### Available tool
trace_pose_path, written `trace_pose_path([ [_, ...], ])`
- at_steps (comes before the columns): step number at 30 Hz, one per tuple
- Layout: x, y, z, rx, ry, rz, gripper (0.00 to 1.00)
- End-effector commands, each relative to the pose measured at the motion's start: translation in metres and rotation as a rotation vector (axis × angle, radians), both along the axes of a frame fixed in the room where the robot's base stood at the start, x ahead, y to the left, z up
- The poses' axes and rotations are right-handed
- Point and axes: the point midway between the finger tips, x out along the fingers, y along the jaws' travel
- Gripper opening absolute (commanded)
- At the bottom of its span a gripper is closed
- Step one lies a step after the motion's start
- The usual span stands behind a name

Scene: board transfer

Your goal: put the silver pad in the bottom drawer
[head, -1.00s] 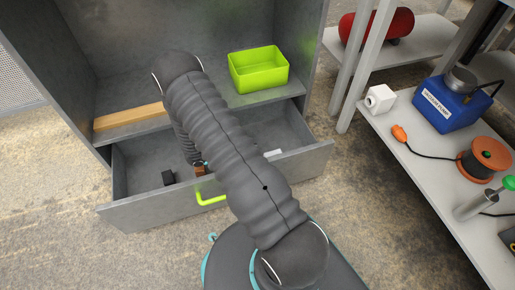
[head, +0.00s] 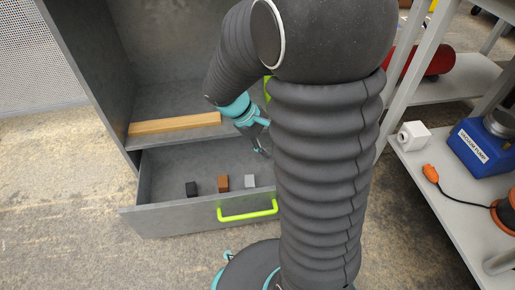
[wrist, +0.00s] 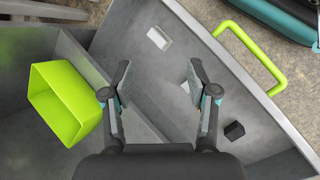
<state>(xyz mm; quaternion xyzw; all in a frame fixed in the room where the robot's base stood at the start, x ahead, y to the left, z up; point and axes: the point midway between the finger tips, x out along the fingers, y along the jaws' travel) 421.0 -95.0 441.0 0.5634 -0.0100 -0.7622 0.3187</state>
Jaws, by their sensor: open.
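The silver pad (wrist: 159,38) lies in the open bottom drawer (head: 165,222), close to its front wall, in the wrist view. In the head view my arm hides it. My gripper (wrist: 158,75) is open and empty, its fingers apart above the drawer. The pad lies beyond the fingertips, apart from them. In the head view my gripper (head: 262,150) hangs over the drawer, partly hidden by my arm.
A black block (head: 191,189), a brown block (head: 223,183) and a light grey block (head: 250,181) sit in the drawer behind its green handle (head: 248,214). The shelf above holds a wooden bar (head: 175,124) and a green bin (wrist: 65,100). A side shelf stands at right.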

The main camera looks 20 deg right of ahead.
Motion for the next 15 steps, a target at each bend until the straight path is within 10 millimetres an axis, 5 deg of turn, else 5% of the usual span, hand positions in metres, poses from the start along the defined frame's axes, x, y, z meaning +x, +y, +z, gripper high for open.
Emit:
trace_pose_path([
  [15, -0.075, 0.057, 0.102, 0.33, -0.471, -0.225, 0.59],
])
